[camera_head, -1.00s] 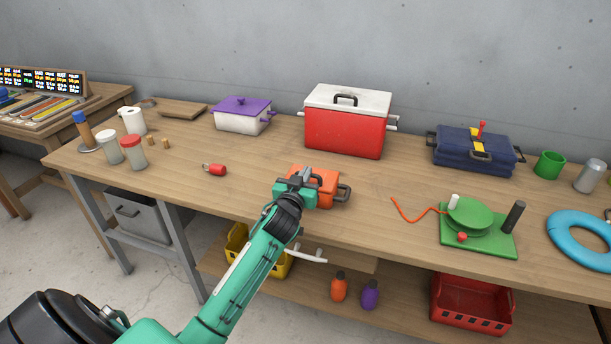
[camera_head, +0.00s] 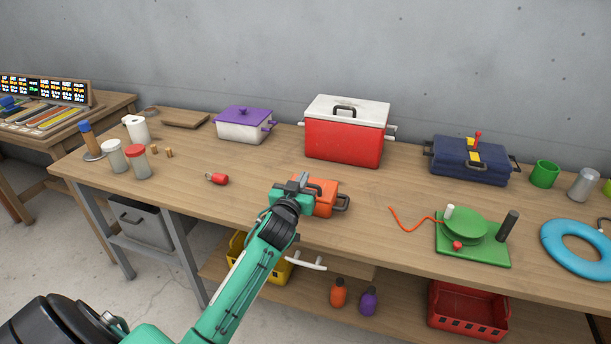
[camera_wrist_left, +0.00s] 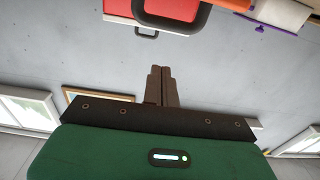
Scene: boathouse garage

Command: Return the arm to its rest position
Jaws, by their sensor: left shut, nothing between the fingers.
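My left arm comes in from the lower left in the head view. Its gripper (camera_head: 302,180) is in front of the orange case on the workbench and hides part of that case. In the left wrist view the two fingers (camera_wrist_left: 161,72) are together, with nothing between them. Whether the gripper touches the orange case (camera_head: 325,195) cannot be told. My right gripper is not in view.
On the workbench (camera_head: 250,180) stand a red cooler (camera_head: 343,140), a purple-lidded box (camera_head: 240,128), a navy toolbox (camera_head: 465,165) and a green reel (camera_head: 465,225). A small red float (camera_head: 219,179) lies left of the gripper. A red crate (camera_head: 465,315) is on the lower shelf.

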